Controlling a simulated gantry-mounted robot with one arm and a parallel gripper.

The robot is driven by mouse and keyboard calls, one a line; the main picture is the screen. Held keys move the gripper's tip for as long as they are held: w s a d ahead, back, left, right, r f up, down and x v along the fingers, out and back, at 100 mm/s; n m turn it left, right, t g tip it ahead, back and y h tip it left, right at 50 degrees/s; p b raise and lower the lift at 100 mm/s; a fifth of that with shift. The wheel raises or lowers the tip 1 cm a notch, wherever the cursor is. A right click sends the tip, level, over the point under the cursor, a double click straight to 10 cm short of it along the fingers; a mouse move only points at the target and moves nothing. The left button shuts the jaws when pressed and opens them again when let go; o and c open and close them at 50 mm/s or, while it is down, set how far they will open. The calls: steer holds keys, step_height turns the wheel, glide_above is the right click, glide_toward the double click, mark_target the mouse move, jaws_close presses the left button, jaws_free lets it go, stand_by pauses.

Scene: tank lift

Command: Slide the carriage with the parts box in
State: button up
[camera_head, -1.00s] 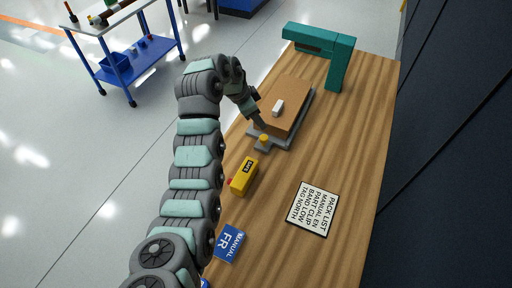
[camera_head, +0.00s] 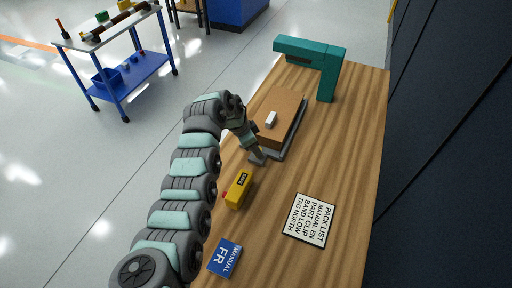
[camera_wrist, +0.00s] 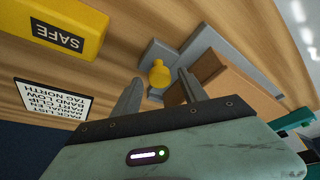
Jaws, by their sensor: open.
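The grey carriage (camera_head: 292,142) lies on the wooden bench with the brown parts box (camera_head: 285,103) on top. A small white block (camera_head: 271,119) sits on the box. The carriage's yellow knob (camera_wrist: 159,74) shows in the wrist view at its near end; my gripper hides it in the head view. My gripper (camera_head: 258,160) is open and low at that end. In the wrist view its two fingers (camera_wrist: 160,80) stand on either side of the knob, with gaps visible. I cannot tell how deep the knob lies between them. A teal arch (camera_head: 318,58) stands beyond the box.
A yellow box marked SAFE (camera_head: 238,189) lies close to my gripper on the near side. A blue manual card (camera_head: 225,258) and a white pack list (camera_head: 309,220) lie nearer. The bench right of the carriage is clear. A dark wall (camera_head: 445,150) rises at the right.

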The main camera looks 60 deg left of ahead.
steer(key=shift+f, duration=0.1)
jaws_close()
stand_by(0.6)
steer(key=shift+w, duration=0.1)
stand_by(0.8)
